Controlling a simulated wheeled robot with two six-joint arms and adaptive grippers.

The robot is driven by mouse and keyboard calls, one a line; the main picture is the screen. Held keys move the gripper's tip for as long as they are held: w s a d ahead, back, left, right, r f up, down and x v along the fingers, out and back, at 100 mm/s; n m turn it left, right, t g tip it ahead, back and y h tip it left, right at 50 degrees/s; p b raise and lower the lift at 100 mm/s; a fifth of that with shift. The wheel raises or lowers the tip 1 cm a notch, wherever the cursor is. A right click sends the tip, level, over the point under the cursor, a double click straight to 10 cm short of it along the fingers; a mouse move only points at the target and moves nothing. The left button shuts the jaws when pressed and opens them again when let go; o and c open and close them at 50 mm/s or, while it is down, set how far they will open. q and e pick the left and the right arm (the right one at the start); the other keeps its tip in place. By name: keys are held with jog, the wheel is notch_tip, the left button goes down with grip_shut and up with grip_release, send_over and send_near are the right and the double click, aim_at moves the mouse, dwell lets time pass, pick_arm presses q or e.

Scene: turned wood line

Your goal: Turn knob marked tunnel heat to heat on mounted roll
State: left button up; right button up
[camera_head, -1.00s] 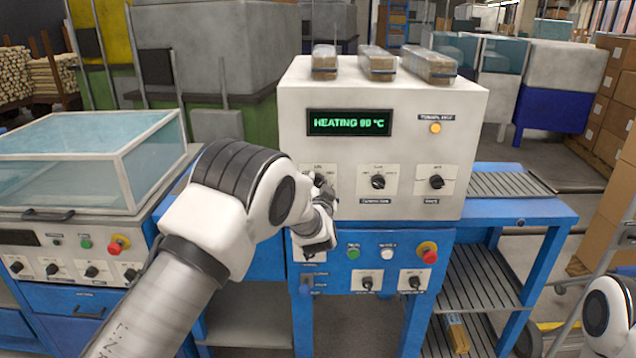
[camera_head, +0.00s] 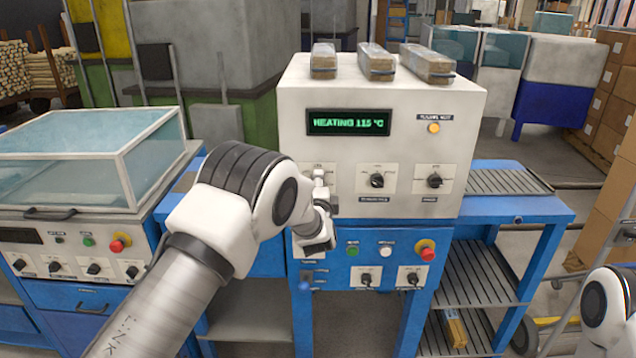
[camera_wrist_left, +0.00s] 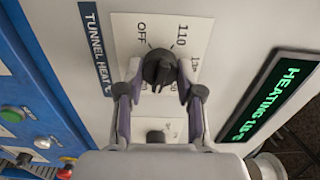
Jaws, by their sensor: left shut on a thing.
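The black tunnel heat knob (camera_wrist_left: 158,68) sits on a white dial plate (camera_wrist_left: 192,32) marked OFF, 110 and further partly covered values. A dark label (camera_wrist_left: 97,48) beside it reads TUNNEL HEAT. My left gripper (camera_wrist_left: 159,74) is shut on this knob, one finger on each side. In the head view the left gripper (camera_head: 322,182) is at the left dial of the white cabinet (camera_head: 455,110) and largely covers it. The green display (camera_head: 348,122) reads HEATING 115 °C. My right gripper is out of view. I cannot make out a mounted roll.
Two more black knobs (camera_head: 377,180) are right of the held one. Below are buttons and a red stop button (camera_head: 426,250) on the blue panel. Wrapped bundles (camera_head: 376,62) lie on the cabinet. A glass-lidded machine (camera_head: 80,160) stands left.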

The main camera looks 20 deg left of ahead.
pick_arm(q)
jog(key=shift+m, duration=1.7)
jog(key=o, duration=1.1)
jog(key=shift+d+f, duration=0.1)
jog(key=shift+o, duration=0.2)
